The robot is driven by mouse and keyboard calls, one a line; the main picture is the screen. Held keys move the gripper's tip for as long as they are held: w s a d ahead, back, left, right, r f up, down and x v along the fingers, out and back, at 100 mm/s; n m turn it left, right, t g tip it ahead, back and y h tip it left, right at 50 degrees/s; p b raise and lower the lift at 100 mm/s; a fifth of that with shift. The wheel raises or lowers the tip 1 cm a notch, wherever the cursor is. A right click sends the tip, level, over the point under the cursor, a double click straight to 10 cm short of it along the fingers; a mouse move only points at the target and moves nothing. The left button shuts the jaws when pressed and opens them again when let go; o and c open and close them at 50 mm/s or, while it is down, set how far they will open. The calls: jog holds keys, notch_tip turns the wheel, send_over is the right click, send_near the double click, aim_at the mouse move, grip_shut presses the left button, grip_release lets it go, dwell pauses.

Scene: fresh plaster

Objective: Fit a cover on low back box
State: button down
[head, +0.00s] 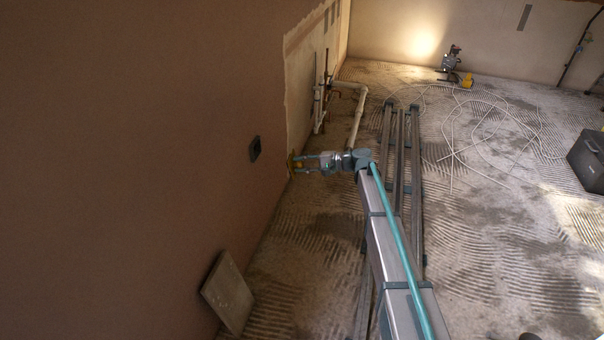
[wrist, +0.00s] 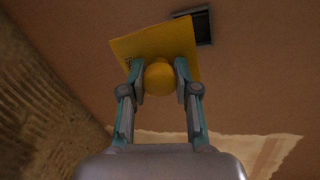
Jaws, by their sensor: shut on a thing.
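A yellow square cover (wrist: 150,42) with a round yellow knob fills the middle of the wrist view. My gripper (wrist: 159,72) is shut on the knob, one finger on each side. The cover is tilted in that view and hides part of the wall. A dark back box (wrist: 204,26) in the plaster wall shows just past its upper right edge, partly covered from view. In the head view the cover (head: 291,163) is a small yellow shape at my gripper (head: 299,163), close to the wall. The back box (head: 255,148) is a dark square to its left.
A pale board (head: 228,293) leans at the wall's foot. Pipes (head: 358,108) stand by the bare wall patch. Long rails (head: 415,190) lie on the ridged floor under my arm. Loose cables (head: 480,130) and a dark case (head: 587,160) are to the right.

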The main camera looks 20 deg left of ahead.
jog(key=shift+w+r+y, duration=0.5)
jog(key=shift+w+r, duration=0.1)
jog(key=shift+r, duration=0.25)
jog(key=shift+w+a+m+t+y, duration=0.2)
jog(key=shift+m+t+y, duration=0.1)
jog(key=shift+y, duration=0.5)
jog(key=a, duration=1.3)
jog(key=shift+s, duration=0.3)
jog(key=shift+a, duration=0.3)
dwell(0.5)
jog(key=c, duration=0.8)
grip_release()
jog(key=shift+o, duration=0.2)
jog(key=shift+d, duration=0.15)
